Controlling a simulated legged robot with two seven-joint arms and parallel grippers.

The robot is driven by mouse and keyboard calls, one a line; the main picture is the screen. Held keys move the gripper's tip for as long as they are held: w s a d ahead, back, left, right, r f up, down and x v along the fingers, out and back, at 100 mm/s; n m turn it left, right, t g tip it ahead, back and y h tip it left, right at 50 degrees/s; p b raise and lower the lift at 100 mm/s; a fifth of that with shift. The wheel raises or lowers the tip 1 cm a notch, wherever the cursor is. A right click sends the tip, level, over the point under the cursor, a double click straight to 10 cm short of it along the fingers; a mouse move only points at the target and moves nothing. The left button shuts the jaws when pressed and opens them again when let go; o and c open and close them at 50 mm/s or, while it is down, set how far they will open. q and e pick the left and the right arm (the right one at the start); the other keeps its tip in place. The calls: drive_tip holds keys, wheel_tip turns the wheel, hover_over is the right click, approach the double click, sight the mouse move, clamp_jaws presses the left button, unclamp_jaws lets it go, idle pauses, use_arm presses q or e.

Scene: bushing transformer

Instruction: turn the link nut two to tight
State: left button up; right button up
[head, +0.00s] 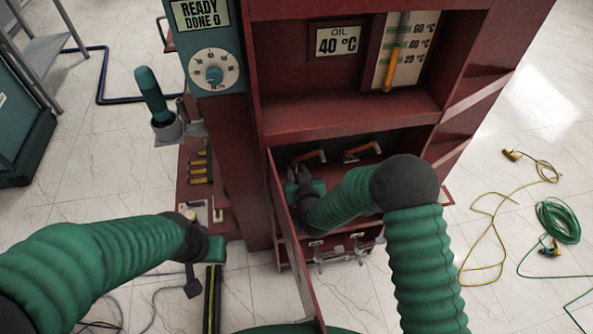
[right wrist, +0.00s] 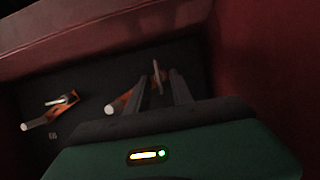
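Two copper-orange links, a left one (head: 308,157) and a right one (head: 362,150), sit in the dark lower compartment of the red cabinet. My right gripper (head: 299,174) is inside this compartment, by the left link. In the right wrist view its two dark fingers (right wrist: 162,88) are apart. A thin upright nut bar (right wrist: 157,74) shows between or just beyond the fingertips, above an orange link with a pale end (right wrist: 124,102); contact cannot be told. The other link (right wrist: 55,112), with a pale crossbar nut, lies apart at left. My left gripper (head: 205,248) is outside the cabinet; its fingers are unclear.
A cabinet door (head: 290,235) stands open beside my right arm. Above are an oil display (head: 338,40) reading 40 °C and a dial (head: 214,73) under a panel reading "READY DONE 0". A teal-handled tool (head: 152,95) stands in a holder. Cables (head: 557,222) lie at right.

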drive_tip(key=shift+w+a+f, duration=0.15)
drive_tip(key=shift+w, duration=0.25)
clamp_jaws()
